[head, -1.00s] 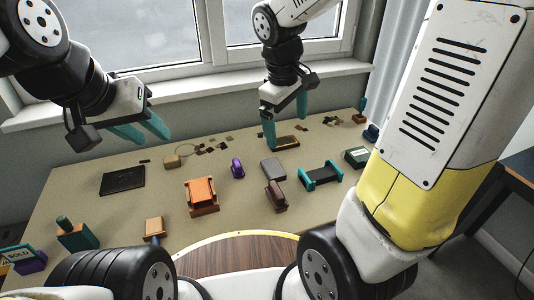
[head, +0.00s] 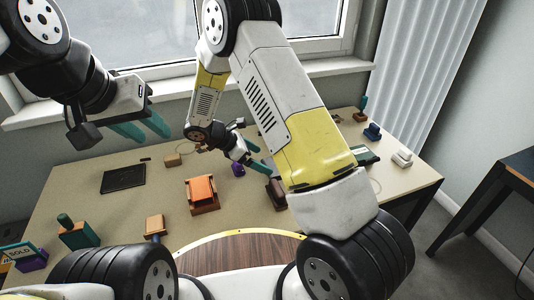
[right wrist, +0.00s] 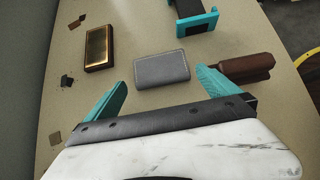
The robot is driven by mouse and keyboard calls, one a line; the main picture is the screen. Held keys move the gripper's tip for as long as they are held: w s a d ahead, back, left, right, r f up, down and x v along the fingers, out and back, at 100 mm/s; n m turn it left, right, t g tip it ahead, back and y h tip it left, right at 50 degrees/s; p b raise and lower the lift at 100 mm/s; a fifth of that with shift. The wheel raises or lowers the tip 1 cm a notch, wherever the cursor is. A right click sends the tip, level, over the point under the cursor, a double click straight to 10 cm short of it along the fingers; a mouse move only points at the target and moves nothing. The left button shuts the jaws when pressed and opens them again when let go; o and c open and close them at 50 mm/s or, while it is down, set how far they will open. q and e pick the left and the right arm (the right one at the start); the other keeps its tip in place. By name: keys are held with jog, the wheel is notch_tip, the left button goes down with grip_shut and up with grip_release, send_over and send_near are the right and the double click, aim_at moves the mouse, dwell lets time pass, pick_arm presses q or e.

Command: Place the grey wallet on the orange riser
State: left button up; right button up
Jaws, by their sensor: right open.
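The grey wallet (right wrist: 162,69) lies flat on the table, just beyond my right fingertips in the right wrist view. In the head view my right arm and gripper hide it. My right gripper (head: 264,158) is open and empty, its fingers spread to either side of the wallet's near edge; it also shows in the right wrist view (right wrist: 160,80). The orange riser (head: 201,189), an orange top on a brown base, stands mid-table to the left of my right gripper, with nothing on it. My left gripper (head: 155,135) is open and empty above the back left of the table.
A brown object (right wrist: 246,67) lies close to the right finger. A gold-topped dark block (right wrist: 99,47) and a teal-ended stand (right wrist: 196,18) lie beyond. A black pad (head: 123,178) lies at left; a small purple item (head: 238,170) sits right of the riser.

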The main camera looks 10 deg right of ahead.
jog(key=x, duration=0.6)
jog(key=shift+f, duration=0.1)
jog(key=c, duration=1.2)
jog(key=shift+o, duration=0.2)
notch_tip(320, 180, up, 10)
notch_tip(320, 180, up, 12)
jog(key=n+t+y, duration=0.6)
jog(key=n+t, duration=0.1)
jog(key=n, duration=0.5)
send_over(273, 166)
jog(key=w+d, duration=0.1)
jog(key=d, duration=0.1)
jog(key=shift+w+f, duration=0.15)
jog(key=shift+f, duration=0.1)
